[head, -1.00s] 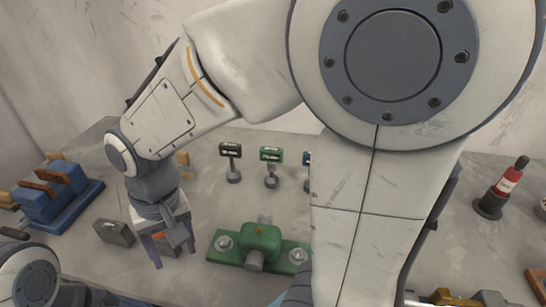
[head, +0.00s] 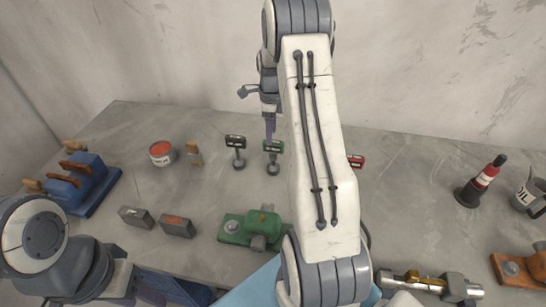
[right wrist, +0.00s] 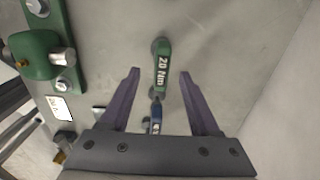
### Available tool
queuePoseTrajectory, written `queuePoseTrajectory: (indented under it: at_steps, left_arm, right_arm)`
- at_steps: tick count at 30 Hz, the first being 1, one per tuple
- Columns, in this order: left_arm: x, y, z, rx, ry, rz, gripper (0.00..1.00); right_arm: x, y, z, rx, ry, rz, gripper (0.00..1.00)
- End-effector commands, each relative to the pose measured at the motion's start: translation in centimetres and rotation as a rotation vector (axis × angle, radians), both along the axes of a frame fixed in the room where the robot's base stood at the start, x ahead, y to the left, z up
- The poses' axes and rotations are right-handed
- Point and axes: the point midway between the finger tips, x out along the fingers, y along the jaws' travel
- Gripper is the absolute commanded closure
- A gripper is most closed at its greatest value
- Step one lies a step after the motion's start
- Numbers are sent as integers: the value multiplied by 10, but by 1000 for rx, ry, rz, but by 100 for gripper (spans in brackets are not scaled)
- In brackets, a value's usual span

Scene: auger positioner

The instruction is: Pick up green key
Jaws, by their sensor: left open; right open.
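The green key (head: 273,147) stands upright on a round foot near the back middle of the table in the head view. In the right wrist view the green key (right wrist: 162,68) shows from above, marked "20 Nm", between my spread fingertips. My right gripper (right wrist: 159,74) is open and empty; its fingers lie either side of the key in the picture, with no contact visible. In the head view my right gripper (head: 269,127) appears at the green key, partly behind my arm. My left gripper (head: 150,290) is open at the lower left, far from the key.
A black key (head: 236,141) stands left of the green one and a red key (head: 356,161) to the right. A blue key (right wrist: 155,117) shows in the right wrist view. A green fixture (head: 248,232) stands in front, and two grey blocks (head: 136,216) lie left of it.

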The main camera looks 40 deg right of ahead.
Motion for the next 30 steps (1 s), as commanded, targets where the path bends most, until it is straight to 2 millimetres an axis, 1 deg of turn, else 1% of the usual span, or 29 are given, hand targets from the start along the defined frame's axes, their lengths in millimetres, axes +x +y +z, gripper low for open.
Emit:
queuePoseTrajectory:
  at_steps: [5, 9, 13, 16, 22, 23, 24, 27, 30]
  left_arm:
    - [0, 0, 11, 0, 0, 0, 50]
    - [0, 0, 27, 0, 0, -3, 50]
    - [0, 0, 30, 0, 0, -4, 50]
    - [0, 0, 31, 0, 0, -5, 50]
    - [0, 0, 30, 0, 0, -5, 50]
    - [0, 0, 30, 0, 0, -4, 50]
    - [0, 0, 30, 0, 0, -4, 50]
    - [0, 0, 30, 0, 0, -4, 50]
    - [0, 0, 30, 0, 0, -4, 50]
  right_arm:
    - [-1, -1, -12, 2, 3, 2, 38]
    - [-4, -6, -32, 3, 4, 2, 38]
    - [-3, -6, -50, 1, 1, 3, 38]
    - [-3, -6, -56, 0, 0, 3, 38]
    - [-2, -7, -57, 0, -1, 3, 38]
    - [-2, -7, -57, 0, -1, 3, 49]
    - [-2, -7, -56, 0, -1, 3, 64]
    - [-2, -7, -56, 0, -1, 3, 100]
    - [-2, -7, -56, 0, -1, 3, 100]
